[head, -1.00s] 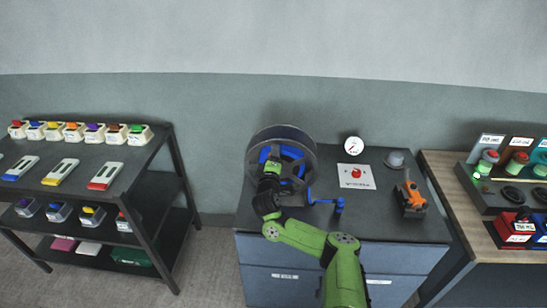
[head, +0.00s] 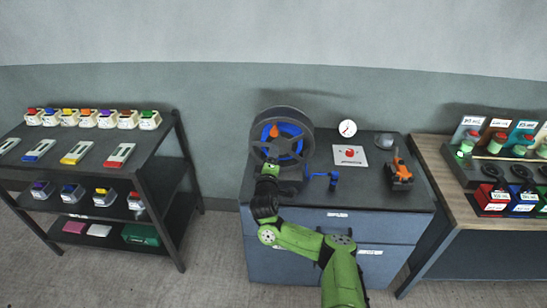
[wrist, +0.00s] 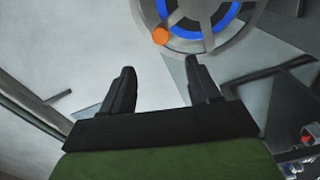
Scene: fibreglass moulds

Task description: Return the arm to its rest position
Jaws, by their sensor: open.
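My green arm reaches up from the bottom of the head view toward the left part of the middle cabinet. My gripper shows in the wrist view (wrist: 160,85) with two dark fingers apart and nothing between them. Ahead of the fingers is a round grey and blue wheel (head: 283,140) with an orange knob (head: 274,131), standing on the cabinet top. The wheel also shows in the wrist view (wrist: 205,22), beyond the fingertips and apart from them. In the head view, the fingertips are hard to make out against the wheel's base.
The middle cabinet (head: 375,205) also bears a blue crank (head: 333,178), a white plate with a red button (head: 350,155), a dial (head: 347,128) and an orange tool (head: 399,174). A shelf rack (head: 165,195) stands left, a wooden-topped bench (head: 440,175) right. Floor gaps separate them.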

